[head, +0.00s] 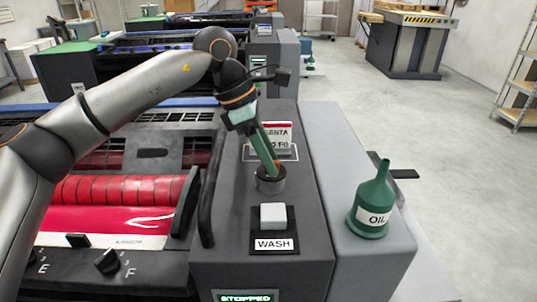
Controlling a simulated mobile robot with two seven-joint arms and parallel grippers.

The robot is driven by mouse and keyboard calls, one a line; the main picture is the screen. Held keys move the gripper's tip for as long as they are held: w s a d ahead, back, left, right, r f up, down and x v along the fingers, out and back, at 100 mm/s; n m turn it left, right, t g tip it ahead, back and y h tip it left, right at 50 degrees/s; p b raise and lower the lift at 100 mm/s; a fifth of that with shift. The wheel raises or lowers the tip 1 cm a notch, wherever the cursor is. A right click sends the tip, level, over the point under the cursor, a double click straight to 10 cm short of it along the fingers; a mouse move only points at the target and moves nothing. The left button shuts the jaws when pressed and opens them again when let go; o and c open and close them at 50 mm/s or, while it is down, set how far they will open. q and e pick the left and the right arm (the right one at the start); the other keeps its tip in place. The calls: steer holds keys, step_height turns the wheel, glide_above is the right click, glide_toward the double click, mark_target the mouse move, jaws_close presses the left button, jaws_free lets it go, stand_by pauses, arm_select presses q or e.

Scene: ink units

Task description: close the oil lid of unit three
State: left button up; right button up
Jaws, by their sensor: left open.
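The nearest ink unit has red rollers (120,190) and a dark grey side housing (230,235). On the housing top is a short dark round fitting (270,186), which looks like the oil filler. My left gripper (270,168) reaches down from the upper left, its green fingers right at the top of this fitting. The fingers cover its opening, so I cannot tell how the lid sits or whether they touch it. The gripper is open. A sign with a red top (281,140), partly hidden, stands behind the fingers. My right gripper is not in view.
A white button (273,216) labelled WASH is just in front of the fitting. A green oil can (372,205) stands on the lighter grey ledge to the right. A display (246,297) reads STOPPED.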

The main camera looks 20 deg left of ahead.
arm_select(q)
steer(key=v, duration=1.2)
steer(key=shift+r+p, duration=0.25)
steer(key=shift+p, duration=0.15)
